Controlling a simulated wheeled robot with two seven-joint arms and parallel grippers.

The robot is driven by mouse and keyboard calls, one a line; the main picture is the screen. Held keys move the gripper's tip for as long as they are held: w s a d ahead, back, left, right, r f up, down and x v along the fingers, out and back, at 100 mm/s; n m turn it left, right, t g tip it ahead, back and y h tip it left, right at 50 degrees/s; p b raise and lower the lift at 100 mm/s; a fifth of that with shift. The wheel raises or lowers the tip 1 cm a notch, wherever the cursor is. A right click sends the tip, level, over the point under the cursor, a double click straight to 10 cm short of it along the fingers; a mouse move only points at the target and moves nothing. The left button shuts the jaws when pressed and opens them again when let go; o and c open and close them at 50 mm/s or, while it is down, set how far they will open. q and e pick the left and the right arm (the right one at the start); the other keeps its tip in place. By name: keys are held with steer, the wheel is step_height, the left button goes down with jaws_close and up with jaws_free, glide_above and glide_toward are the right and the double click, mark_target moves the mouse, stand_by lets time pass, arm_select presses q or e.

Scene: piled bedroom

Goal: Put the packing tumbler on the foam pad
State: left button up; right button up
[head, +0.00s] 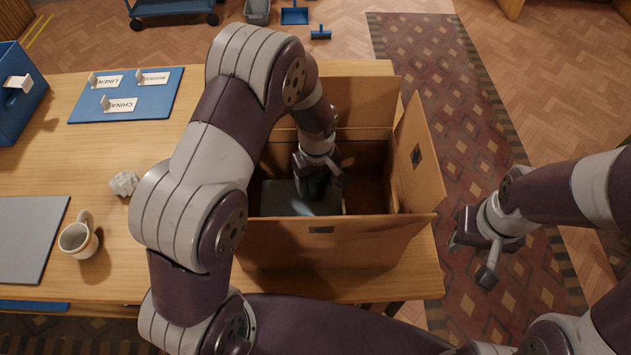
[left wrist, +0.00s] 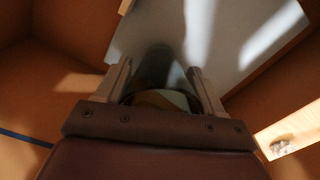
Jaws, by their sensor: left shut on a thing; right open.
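My left gripper (head: 318,188) reaches down inside the open cardboard box and is shut on the tumbler. In the left wrist view the tumbler (left wrist: 160,99) shows as a rounded, pale greenish and tan thing between the two fingers; most of it is hidden. A flat grey pad, which looks like the foam pad (head: 278,199), lies on the box floor, and it also shows in the left wrist view (left wrist: 225,45). The tumbler is over the pad; I cannot tell whether they touch. My right gripper (head: 470,260) is open and empty, right of the table.
The cardboard box (head: 325,245) has its flaps up and stands at the table's right end. A grey mug (head: 78,238), crumpled paper (head: 124,183), a grey mat (head: 28,240) and a blue label board (head: 125,100) lie to the left. A blue bin (head: 20,95) stands far left.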

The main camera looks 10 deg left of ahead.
arm_select(q)
steer(key=shift+w+f, duration=0.1)
steer(key=shift+f, duration=0.05)
steer(key=shift+f, duration=0.15)
steer(key=o, duration=1.4)
step_height(320, 180, up, 12)
steer(key=shift+r+b, duration=0.25)
steer(key=shift+b, duration=0.1)
steer(key=shift+r, duration=0.1)
